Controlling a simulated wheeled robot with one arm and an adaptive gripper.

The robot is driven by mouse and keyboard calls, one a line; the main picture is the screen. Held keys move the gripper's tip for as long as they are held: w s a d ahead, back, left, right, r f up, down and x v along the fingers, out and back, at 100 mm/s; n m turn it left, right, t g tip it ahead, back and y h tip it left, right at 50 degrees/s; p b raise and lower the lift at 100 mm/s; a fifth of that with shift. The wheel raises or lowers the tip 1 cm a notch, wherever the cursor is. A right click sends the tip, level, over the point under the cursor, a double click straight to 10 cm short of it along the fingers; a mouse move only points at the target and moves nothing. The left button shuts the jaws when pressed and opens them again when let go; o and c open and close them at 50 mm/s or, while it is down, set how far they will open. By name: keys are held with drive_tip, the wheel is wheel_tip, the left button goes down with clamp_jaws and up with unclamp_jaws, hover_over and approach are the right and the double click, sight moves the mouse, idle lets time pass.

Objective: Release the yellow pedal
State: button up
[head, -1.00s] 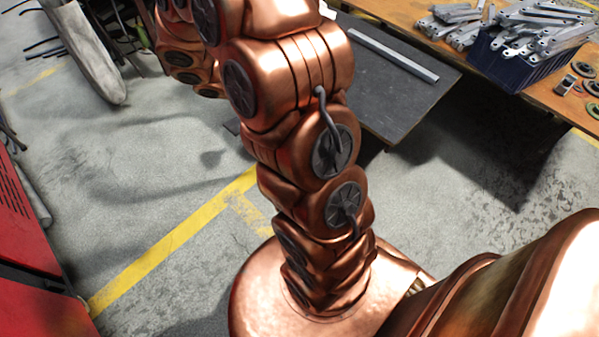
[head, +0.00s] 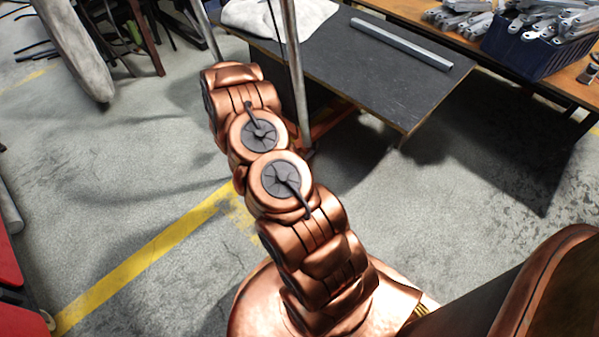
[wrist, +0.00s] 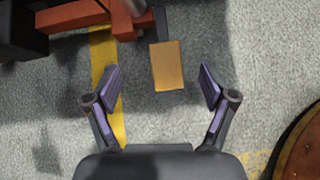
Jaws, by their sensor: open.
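The yellow pedal (wrist: 167,66) is a flat orange-yellow plate in the wrist view, on the end of a dark arm that comes from an orange-red frame (wrist: 75,16). My gripper (wrist: 160,83) is open in the wrist view, one finger to the left of the pedal and one to the right. Visible gaps separate both fingers from the pedal in the picture, and nothing is between the fingertips but the pedal's area and floor. How far above the floor the pedal is, I cannot tell. In the head view the pedal and my gripper are hidden or out of view.
In the head view a dark-topped table (head: 375,75) bears a grey metal bar (head: 401,44) and a white cloth (head: 280,17). Behind it, a wooden bench holds a blue crate (head: 530,50) of galvanized brackets. A red cabinet (head: 12,275) stands at left. Floor between is clear.

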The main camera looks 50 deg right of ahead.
drive_tip(key=shift+n, duration=0.7)
drive_tip(key=f, duration=0.2)
drive_tip(key=f+b, duration=0.1)
drive_tip(key=f, duration=0.1)
drive_tip(key=d+f, duration=0.1)
drive_tip(key=f, duration=0.1)
drive_tip(key=shift+s+f, duration=0.35)
drive_tip(key=b+x, duration=0.3)
drive_tip(key=x, duration=0.4)
drive_tip(key=shift+w+d+f, duration=0.1)
drive_tip(key=shift+f, duration=0.1)
drive_tip(key=shift+c, duration=0.3)
